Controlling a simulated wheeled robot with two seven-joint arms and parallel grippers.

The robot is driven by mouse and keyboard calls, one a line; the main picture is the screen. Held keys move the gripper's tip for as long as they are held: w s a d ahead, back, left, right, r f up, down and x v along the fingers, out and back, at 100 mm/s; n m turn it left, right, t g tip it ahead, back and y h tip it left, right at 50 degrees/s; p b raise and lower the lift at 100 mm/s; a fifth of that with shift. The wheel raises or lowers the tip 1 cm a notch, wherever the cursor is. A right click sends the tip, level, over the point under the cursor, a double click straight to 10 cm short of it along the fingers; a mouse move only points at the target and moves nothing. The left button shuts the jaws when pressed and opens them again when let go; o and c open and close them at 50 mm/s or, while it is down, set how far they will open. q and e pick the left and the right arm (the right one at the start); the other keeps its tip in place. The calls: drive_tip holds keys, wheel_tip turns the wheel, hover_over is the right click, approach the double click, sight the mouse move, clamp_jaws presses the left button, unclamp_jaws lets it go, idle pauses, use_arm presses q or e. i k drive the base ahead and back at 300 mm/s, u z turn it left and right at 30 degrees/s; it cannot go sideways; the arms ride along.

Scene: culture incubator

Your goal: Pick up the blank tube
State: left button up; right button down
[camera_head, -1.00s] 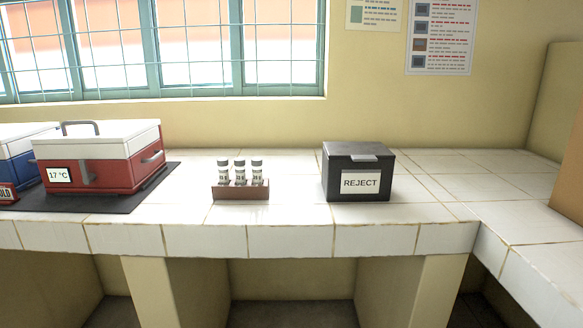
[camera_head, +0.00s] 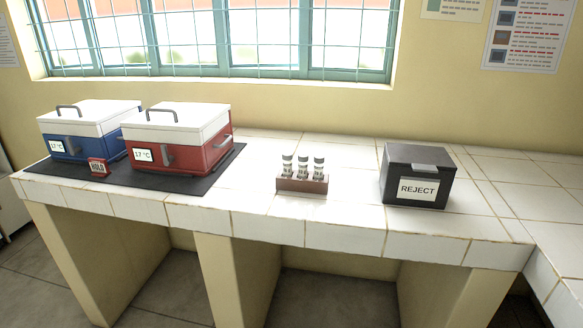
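A small brown rack (camera_head: 302,185) stands on the white tiled counter, between the red box and the black box. It holds three upright tubes: a left tube (camera_head: 287,166), a middle tube (camera_head: 303,167) and a right tube (camera_head: 319,169). Each has a grey cap and a pale label with small marks. The marks are too small to read, so I cannot tell which tube is the blank. Neither of my grippers shows in the head view.
A black box labelled REJECT (camera_head: 416,177) stands right of the rack. A red box (camera_head: 178,142) and a blue box (camera_head: 88,133), both with white lids and 17 °C displays, sit on a dark mat (camera_head: 120,180) with a red HOLD sign (camera_head: 98,167). Counter (camera_head: 350,205) around the rack is clear.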

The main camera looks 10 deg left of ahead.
sight(287, 157)
drive_tip(key=k, duration=1.15)
drive_tip(key=u, duration=0.75)
drive_tip(key=i, duration=1.5)
drive_tip(key=z, duration=4.2)
drive_tip(key=k, duration=0.3)
drive_tip(key=z, duration=0.15)
